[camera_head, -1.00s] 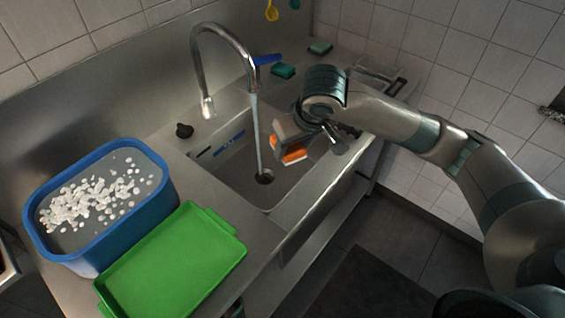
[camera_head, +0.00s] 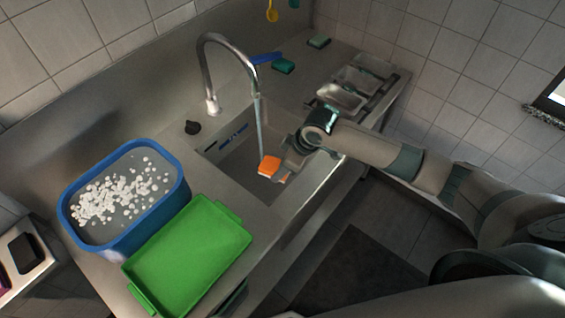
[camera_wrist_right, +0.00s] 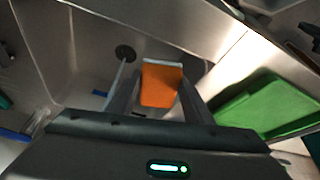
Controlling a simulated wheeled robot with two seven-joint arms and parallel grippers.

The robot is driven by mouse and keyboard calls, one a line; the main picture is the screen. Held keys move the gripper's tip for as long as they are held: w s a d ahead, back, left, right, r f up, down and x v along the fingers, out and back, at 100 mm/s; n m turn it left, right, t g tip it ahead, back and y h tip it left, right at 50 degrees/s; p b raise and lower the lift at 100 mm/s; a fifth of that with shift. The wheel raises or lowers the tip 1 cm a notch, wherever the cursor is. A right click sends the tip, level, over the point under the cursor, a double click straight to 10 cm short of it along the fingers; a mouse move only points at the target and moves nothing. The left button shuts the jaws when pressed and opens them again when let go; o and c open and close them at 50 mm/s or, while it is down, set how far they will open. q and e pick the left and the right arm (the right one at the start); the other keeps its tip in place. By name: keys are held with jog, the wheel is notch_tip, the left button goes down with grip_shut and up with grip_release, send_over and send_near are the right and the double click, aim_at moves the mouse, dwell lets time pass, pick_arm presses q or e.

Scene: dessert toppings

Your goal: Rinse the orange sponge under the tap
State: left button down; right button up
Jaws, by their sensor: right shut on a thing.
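The orange sponge (camera_head: 269,166) is in the sink basin (camera_head: 233,168), held by my right gripper (camera_head: 281,171), which reaches in from the right. In the right wrist view the orange sponge (camera_wrist_right: 161,86) sits between the two fingers of my right gripper (camera_wrist_right: 158,98), which are shut on it. The tap (camera_head: 212,70) is curved metal, and a thin stream of water (camera_head: 259,122) falls from its spout into the basin. The sponge is right at the stream in the head view; I cannot tell how much water touches it. My left gripper is not in view.
A green tray (camera_head: 190,255) and a blue tub (camera_head: 172,205) with white pieces in liquid stand left of the sink. A teal sponge (camera_head: 283,66) and a green one (camera_head: 319,41) lie behind the sink. Metal containers (camera_head: 341,97) stand on the counter at the right. The drain (camera_wrist_right: 125,52) is clear.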

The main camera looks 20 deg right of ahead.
aim_at(280, 159)
jog(key=shift+w, duration=0.1)
dwell(0.3)
jog(key=shift+w+d+f+b, duration=0.1)
jog(key=shift+w+f+b, duration=0.1)
jog(key=shift+w, duration=0.4)
jog(key=shift+w+d+f+b, duration=0.1)
jog(key=shift+w+b, duration=0.05)
jog(key=shift+w, duration=0.4)
jog(key=shift+w+f+b, duration=0.25)
jog(key=shift+w+b, duration=0.1)
jog(key=shift+b, duration=0.1)
jog(key=w+d+f+b, duration=0.1)
jog(key=w+b, duration=0.7)
jog(key=w, duration=0.2)
jog(key=shift+w+f, duration=0.4)
jog(key=shift+s+d, duration=0.1)
